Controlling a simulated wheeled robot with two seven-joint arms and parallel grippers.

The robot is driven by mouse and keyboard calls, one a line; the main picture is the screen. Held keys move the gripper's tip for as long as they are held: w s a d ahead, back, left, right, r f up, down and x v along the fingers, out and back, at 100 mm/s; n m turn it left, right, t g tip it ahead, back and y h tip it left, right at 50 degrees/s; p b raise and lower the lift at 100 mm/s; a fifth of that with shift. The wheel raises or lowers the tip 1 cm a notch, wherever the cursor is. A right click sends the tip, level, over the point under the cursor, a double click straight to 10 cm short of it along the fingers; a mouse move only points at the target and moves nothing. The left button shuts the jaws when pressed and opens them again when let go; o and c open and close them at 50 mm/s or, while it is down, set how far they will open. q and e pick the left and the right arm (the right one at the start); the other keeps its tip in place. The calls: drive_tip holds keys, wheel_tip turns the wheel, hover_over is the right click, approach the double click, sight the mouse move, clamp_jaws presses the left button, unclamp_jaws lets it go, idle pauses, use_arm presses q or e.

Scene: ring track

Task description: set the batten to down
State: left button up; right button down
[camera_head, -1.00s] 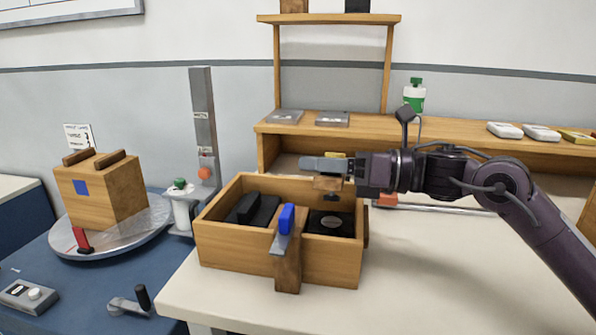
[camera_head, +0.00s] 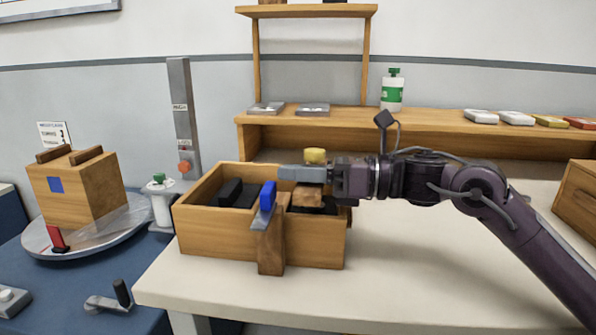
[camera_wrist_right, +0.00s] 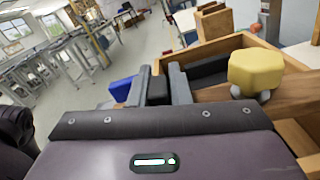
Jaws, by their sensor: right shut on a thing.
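An open wooden box (camera_head: 205,235) stands at the table's left end. A yellow knob (camera_head: 315,155) shows just behind the fingers; in the wrist view the knob (camera_wrist_right: 255,72) is right of the fingertips (camera_wrist_right: 160,85), over a wooden bar. A blue-ended grey lever (camera_head: 266,205) sits on a wooden upright (camera_head: 271,250) at the box front. My left gripper is out of view.
Black blocks (camera_head: 230,192) lie in the box. A grey post with an orange knob (camera_head: 184,167) and a turntable (camera_head: 40,240) bearing a wooden cube (camera_head: 85,195) stand left. A shelf (camera_head: 440,120) runs behind. The table front right (camera_head: 420,290) is clear.

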drive_tip(key=shift+f, duration=0.2)
drive_tip(key=c, duration=1.5)
unclamp_jaws()
drive_tip(key=shift+o, duration=0.5)
drive_tip(key=shift+r, duration=0.2)
